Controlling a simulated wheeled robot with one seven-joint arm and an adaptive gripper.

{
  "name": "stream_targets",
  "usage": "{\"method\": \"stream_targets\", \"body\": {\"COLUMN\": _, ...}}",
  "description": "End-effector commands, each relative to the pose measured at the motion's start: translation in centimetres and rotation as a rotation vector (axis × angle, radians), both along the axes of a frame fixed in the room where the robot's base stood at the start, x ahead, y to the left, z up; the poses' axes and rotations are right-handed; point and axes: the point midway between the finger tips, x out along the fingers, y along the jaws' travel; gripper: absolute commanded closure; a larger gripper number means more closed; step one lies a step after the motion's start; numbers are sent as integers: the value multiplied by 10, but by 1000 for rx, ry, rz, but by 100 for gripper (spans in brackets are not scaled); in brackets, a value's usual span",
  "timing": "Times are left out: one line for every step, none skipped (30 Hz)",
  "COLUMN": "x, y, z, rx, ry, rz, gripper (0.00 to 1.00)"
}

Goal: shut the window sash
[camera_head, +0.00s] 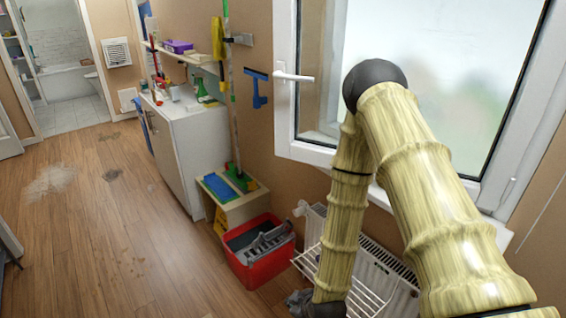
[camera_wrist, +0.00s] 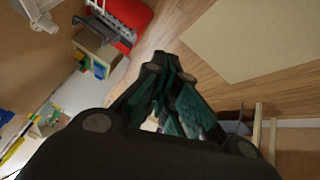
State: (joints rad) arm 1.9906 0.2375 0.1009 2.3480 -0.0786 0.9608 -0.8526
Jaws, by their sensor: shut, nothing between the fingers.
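The white-framed window sash (camera_head: 284,120) fills the upper right of the head view, with a white handle (camera_head: 293,76) on its left side. The handle points right, roughly level. My arm crosses in front of the glass and hides part of the lower frame. I cannot tell how far the sash stands from its frame. My gripper (camera_head: 300,301) is low at the bottom edge of the head view, well below the sash and partly cut off. In the wrist view my gripper (camera_wrist: 165,62) has its fingers together with nothing between them. The sash is not clearly seen there.
A white radiator (camera_head: 385,275) with a wire rack (camera_head: 335,280) is below the window, close to my arm. A red crate (camera_head: 262,262) and a small wooden shelf (camera_head: 232,207) stand left of it. A white cabinet (camera_head: 190,150) is farther back. Wooden floor (camera_head: 95,235) is open at left.

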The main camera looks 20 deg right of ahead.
Motion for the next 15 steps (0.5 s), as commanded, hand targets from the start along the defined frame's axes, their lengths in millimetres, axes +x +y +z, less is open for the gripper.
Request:
{"method": "stream_targets", "body": {"x": 25, "y": -1, "z": 19, "rx": -30, "ry": -75, "rz": 41, "gripper": 100}}
{"method": "stream_targets", "body": {"x": 39, "y": -2, "z": 31, "rx": -56, "ry": -122, "rz": 72, "gripper": 100}}
{"method": "stream_targets", "body": {"x": 57, "y": -3, "z": 47, "rx": -91, "ry": -183, "rz": 109, "gripper": 100}}
{"method": "stream_targets", "body": {"x": 70, "y": -4, "z": 60, "rx": -120, "ry": -227, "rz": 136, "gripper": 100}}
{"method": "stream_targets", "body": {"x": 82, "y": -5, "z": 73, "rx": -151, "ry": -272, "rz": 161, "gripper": 100}}
{"method": "stream_targets", "body": {"x": 98, "y": -7, "z": 91, "rx": -195, "ry": -329, "rz": 191, "gripper": 100}}
{"method": "stream_targets", "body": {"x": 111, "y": -8, "z": 105, "rx": -229, "ry": -375, "rz": 212, "gripper": 100}}
{"method": "stream_targets", "body": {"x": 122, "y": -10, "z": 119, "rx": -264, "ry": -419, "rz": 233, "gripper": 100}}
{"method": "stream_targets", "body": {"x": 136, "y": -13, "z": 139, "rx": -315, "ry": -476, "rz": 257, "gripper": 100}}
{"method": "stream_targets", "body": {"x": 147, "y": -15, "z": 154, "rx": -354, "ry": -517, "rz": 273, "gripper": 100}}
{"method": "stream_targets", "body": {"x": 157, "y": -18, "z": 170, "rx": -395, "ry": -559, "rz": 286, "gripper": 100}}
{"method": "stream_targets", "body": {"x": 169, "y": -21, "z": 190, "rx": -451, "ry": -612, "rz": 302, "gripper": 100}}
{"method": "stream_targets", "body": {"x": 178, "y": -24, "z": 206, "rx": -492, "ry": -649, "rz": 312, "gripper": 100}}
{"method": "stream_targets", "body": {"x": 186, "y": -27, "z": 221, "rx": -534, "ry": -685, "rz": 321, "gripper": 100}}
{"method": "stream_targets", "body": {"x": 195, "y": -30, "z": 240, "rx": -589, "ry": -728, "rz": 329, "gripper": 100}}
